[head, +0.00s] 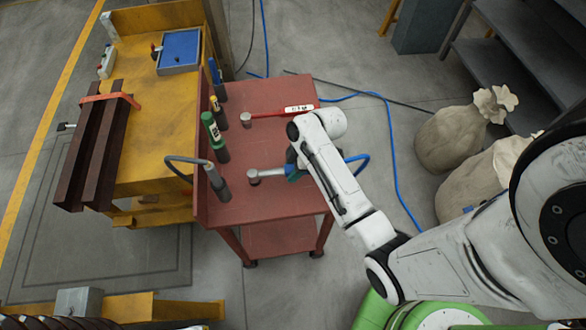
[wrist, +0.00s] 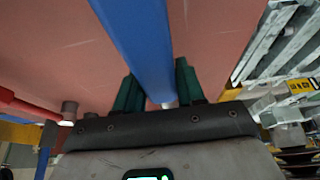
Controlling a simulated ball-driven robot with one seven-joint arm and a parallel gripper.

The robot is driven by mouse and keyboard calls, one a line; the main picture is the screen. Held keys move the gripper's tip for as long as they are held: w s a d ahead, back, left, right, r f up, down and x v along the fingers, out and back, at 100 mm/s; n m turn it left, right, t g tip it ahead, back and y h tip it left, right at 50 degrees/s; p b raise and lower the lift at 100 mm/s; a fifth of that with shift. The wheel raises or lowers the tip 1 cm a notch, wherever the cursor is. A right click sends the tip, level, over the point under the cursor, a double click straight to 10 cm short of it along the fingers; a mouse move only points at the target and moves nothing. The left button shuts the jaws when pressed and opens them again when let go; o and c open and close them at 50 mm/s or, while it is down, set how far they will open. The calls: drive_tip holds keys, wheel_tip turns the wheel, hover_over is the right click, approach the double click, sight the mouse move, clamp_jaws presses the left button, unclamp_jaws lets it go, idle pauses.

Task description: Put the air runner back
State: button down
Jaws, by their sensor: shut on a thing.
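My gripper (head: 291,172) is low over the red cart's top and largely covered by my arm in the head view. Its dark green fingers (wrist: 156,94) are shut on a long blue body (wrist: 135,38), which I take to be the air runner. In the head view its silver front part (head: 270,173) points left, ending at a round grey head (head: 253,177). A blue hose shows just right of my arm. I cannot tell whether the runner touches the cart top (head: 280,205).
Left of it stand a dark grey tool (head: 215,180) with a cable, a green tool (head: 211,128) and a blue-topped tool (head: 216,76). A yellow bench (head: 165,110) adjoins left; sacks (head: 450,140) stand right. A blue hose (head: 390,140) crosses the floor.

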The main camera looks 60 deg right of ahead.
drive_tip(key=shift+f, duration=0.55)
drive_tip(key=shift+f, duration=0.1)
drive_tip(key=c, duration=0.7)
unclamp_jaws()
